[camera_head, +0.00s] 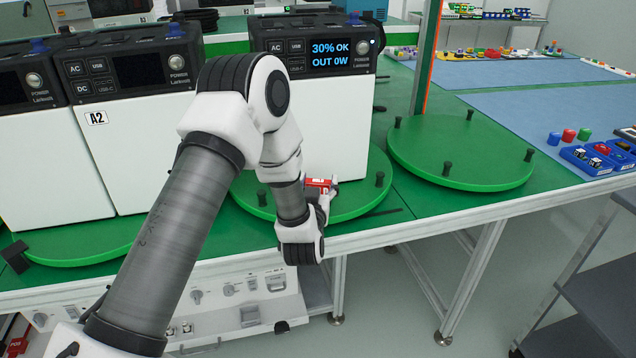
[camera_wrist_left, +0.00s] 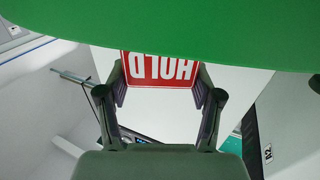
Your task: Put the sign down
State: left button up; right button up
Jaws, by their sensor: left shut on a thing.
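The sign is a small red plate with white HOLD lettering (camera_head: 317,184). It also shows upside down in the wrist view (camera_wrist_left: 160,69), between the two fingers. My left gripper (camera_head: 326,194) is shut on the sign, in front of the white power station (camera_head: 337,135) with the lit "30% OK, OUT 0W" display. That station stands on a green turntable (camera_head: 372,190). In the wrist view the green surface (camera_wrist_left: 200,30) borders the sign's lower edge; I cannot tell whether they touch. My forearm hides part of the station and turntable. My right gripper is not in view.
An empty green turntable (camera_head: 462,150) with black pegs lies to the right. Two more power stations, one labelled A2 (camera_head: 97,118), stand at left. An orange-edged post (camera_head: 428,60) rises behind. Blue trays (camera_head: 588,160) lie at far right.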

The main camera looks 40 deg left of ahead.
pick_arm(q)
jog(key=shift+f, duration=0.15)
jog(key=o, duration=1.2)
